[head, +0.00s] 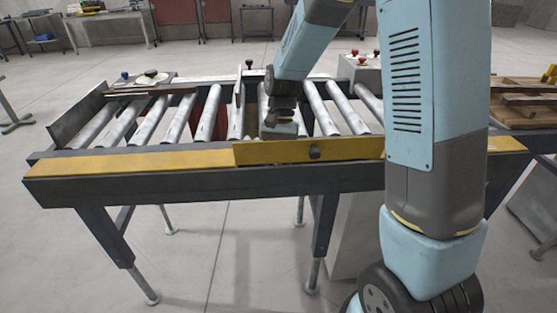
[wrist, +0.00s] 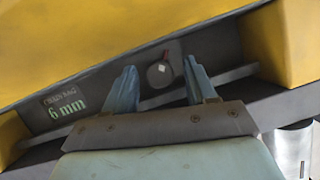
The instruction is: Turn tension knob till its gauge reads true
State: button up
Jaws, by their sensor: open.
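My gripper (wrist: 163,68) is open, one finger on each side of the knob in the picture. I see no clear contact, and the depth gap is hard to judge. In the head view my gripper (head: 280,117) is low over the roller conveyor; this knob is not clearly visible there.
The roller conveyor (head: 110,165) has a yellow front rail. A dark knob (head: 314,153) sits on its yellow front plate. A wooden pallet (head: 525,105) is at far right. Floor in front is clear.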

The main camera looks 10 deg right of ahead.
jog(key=c, duration=1)
jog(key=shift+c, duration=0.2)
jog(key=shift+a+n, duration=0.1)
jog(key=shift+n, duration=0.3)
jog(key=n+h, duration=0.1)
jog(key=n, duration=0.1)
jog(key=shift+a+n, duration=0.1)
jog(key=shift+n, duration=0.3)
jog(key=shift+n+h, duration=0.9)
jog(key=shift+n, duration=1)
jog(key=o, duration=1)
